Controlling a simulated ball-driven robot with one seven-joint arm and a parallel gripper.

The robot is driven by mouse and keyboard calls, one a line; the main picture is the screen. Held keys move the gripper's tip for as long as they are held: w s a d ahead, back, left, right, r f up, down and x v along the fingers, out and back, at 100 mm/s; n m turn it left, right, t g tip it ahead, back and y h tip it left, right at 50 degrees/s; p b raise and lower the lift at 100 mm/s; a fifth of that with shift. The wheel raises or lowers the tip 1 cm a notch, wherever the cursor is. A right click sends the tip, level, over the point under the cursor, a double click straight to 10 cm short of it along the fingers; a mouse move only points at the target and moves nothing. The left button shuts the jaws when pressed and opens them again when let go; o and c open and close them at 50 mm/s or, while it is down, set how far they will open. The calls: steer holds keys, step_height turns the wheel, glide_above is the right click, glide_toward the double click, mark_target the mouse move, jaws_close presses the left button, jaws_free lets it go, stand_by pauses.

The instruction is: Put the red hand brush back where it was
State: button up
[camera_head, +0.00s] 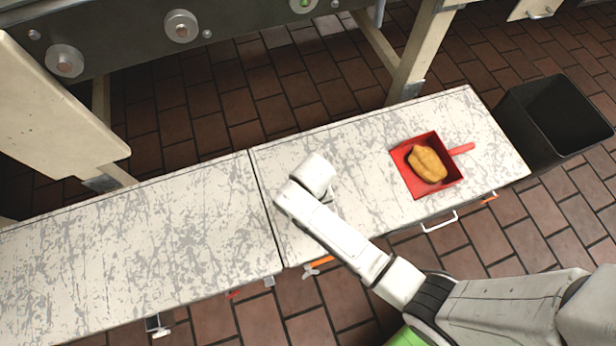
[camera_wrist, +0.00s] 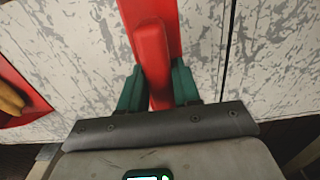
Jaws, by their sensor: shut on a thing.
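The red hand brush (camera_wrist: 150,50) shows in the wrist view, its handle between the green fingers of my gripper (camera_wrist: 158,85). My gripper is shut on the handle. The brush's far end runs out of the top of the wrist view, over the speckled white worktop (camera_wrist: 195,50). I cannot tell whether it touches the top. In the head view my wrist hides the brush and the fingers, near the seam of the worktop (camera_head: 130,250).
A red dustpan (camera_head: 444,188) holding a yellow-brown lump (camera_head: 427,163) lies on the right of the worktop. It shows at the wrist view's left edge (camera_wrist: 25,85). A black bin (camera_head: 515,120) stands past the right end. The worktop's left part is clear. Small tools hang along its front edge.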

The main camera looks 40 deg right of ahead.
steer(key=shift+w+d+f+b, duration=0.15)
steer(key=shift+w+f+b, duration=0.2)
steer(key=shift+w+f, duration=0.7)
steer(key=shift+w+f+b, duration=0.15)
steer(key=shift+f+b, duration=0.55)
steer(key=shift+f, duration=1.1)
steer(key=shift+f, duration=0.1)
steer(key=o, duration=1)
step_height(320, 180, up, 12)
steer(key=p, duration=0.4)
